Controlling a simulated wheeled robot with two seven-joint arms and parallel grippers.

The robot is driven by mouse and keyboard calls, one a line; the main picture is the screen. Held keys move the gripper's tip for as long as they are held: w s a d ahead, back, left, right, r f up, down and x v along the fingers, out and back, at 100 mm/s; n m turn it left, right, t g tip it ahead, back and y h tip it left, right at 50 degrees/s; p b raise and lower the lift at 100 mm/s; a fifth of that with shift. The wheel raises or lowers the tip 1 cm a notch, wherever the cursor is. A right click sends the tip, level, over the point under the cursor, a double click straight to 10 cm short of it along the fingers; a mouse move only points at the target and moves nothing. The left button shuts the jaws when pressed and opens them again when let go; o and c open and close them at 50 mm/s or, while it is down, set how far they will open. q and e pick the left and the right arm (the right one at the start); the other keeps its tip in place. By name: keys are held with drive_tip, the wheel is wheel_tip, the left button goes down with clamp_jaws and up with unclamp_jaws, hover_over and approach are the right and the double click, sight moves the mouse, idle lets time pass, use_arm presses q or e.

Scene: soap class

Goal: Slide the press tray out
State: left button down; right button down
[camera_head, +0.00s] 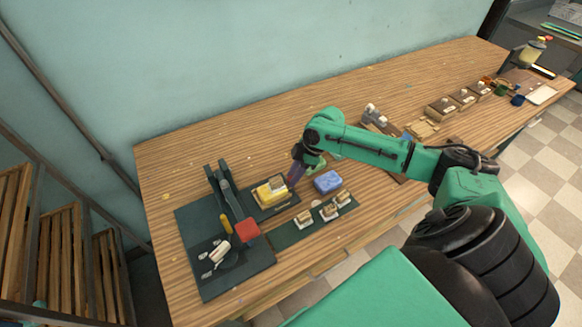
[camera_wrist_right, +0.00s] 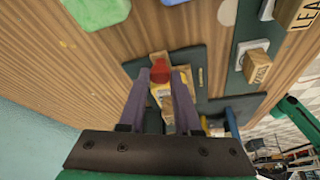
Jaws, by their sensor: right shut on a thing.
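The press tray (camera_head: 262,201) is a dark flat piece bearing a yellow block (camera_head: 270,188), beside the press (camera_head: 229,192), a dark lever on a dark green base with a red block (camera_head: 247,231) at its end. My right gripper (camera_head: 293,176) reaches down at the tray's right edge. In the right wrist view its purple fingers (camera_wrist_right: 160,76) are closed around a small red piece (camera_wrist_right: 160,68), which looks like part of the tray. The fingers and arm hide some of the contact. My left gripper is not in view.
A blue block (camera_head: 328,181) stands right of the tray. Small wooden blocks (camera_head: 330,209) sit on a green mat (camera_head: 284,236) in front. More boxes (camera_head: 460,98) stand farther right. Bare wood lies behind the tray, towards the wall.

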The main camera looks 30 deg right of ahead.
drive_tip(key=shift+w+d+r, duration=0.1)
drive_tip(key=shift+w+d, duration=0.05)
drive_tip(key=shift+d, duration=0.05)
drive_tip(key=c, duration=0.6)
unclamp_jaws()
drive_tip(key=shift+d, duration=0.1)
drive_tip(key=b+v, duration=0.1)
drive_tip(key=v, duration=1.3)
drive_tip(key=shift+s+r+b, duration=0.2)
drive_tip(key=shift+r+b, duration=0.05)
drive_tip(key=shift+b, duration=0.15)
